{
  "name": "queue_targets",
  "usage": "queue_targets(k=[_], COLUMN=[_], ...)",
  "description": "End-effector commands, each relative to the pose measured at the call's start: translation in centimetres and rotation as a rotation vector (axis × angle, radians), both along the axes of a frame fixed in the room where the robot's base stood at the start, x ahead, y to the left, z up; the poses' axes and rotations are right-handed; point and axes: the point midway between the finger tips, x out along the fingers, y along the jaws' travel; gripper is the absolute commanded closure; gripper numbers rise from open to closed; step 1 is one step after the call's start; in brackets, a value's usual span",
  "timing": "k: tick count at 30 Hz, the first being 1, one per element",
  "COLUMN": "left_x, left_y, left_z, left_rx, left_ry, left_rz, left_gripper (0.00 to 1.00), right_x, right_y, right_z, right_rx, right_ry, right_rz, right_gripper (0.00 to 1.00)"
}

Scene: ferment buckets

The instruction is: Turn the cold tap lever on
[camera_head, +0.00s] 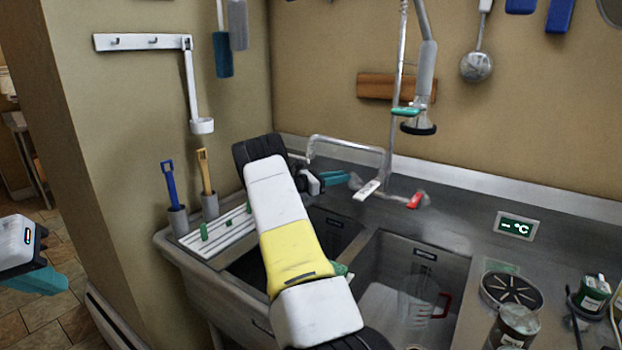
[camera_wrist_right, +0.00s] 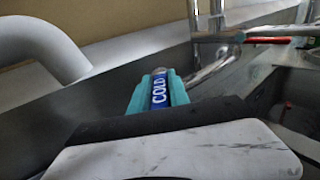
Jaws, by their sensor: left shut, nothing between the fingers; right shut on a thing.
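The blue cold tap lever (camera_wrist_right: 159,90), marked COLD, lies between the teal fingers of my right gripper (camera_wrist_right: 158,93) in the right wrist view. The right gripper (camera_head: 335,178) is shut on it beside the faucet at the back of the sink. In the head view the fingers hide the lever, so its angle is hard to tell there. The faucet (camera_head: 345,143) has a bent metal spout. My left gripper (camera_head: 42,280) is shut and empty at the left edge, away from the sink.
A white lever (camera_head: 367,190) and a red lever (camera_head: 414,201) sit right of my right gripper. A sprayer (camera_head: 420,115) hangs above. The right basin holds a clear jug (camera_head: 415,310). A white rack (camera_head: 215,238) is on the left rim. Dark cans stand at lower right.

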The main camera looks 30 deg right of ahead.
Motion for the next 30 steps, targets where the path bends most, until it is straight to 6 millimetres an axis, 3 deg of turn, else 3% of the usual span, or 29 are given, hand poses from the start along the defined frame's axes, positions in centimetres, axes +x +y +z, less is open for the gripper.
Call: queue_targets(k=[20,21,24,30], left_x=[0.00,0.00,0.00,0.00], left_y=[0.00,0.00,0.00,0.00], left_z=[0.00,0.00,0.00,0.00], left_rx=[0.000,0.000,0.000,0.000], left_ry=[0.000,0.000,0.000,0.000], left_rz=[0.000,0.000,0.000,0.000], left_gripper=[1.00,1.00,1.00,1.00], right_x=[0.18,0.18,0.17,0.12], right_y=[0.05,0.05,0.03,-0.02], right_z=[0.06,0.07,0.07,0.06], right_rx=[-0.002,-0.002,-0.002,-0.002], right_ry=[0.000,0.000,0.000,0.000], right_rz=[-0.077,-0.077,-0.077,-0.078], right_gripper=[1.00,0.76,0.57,0.56])
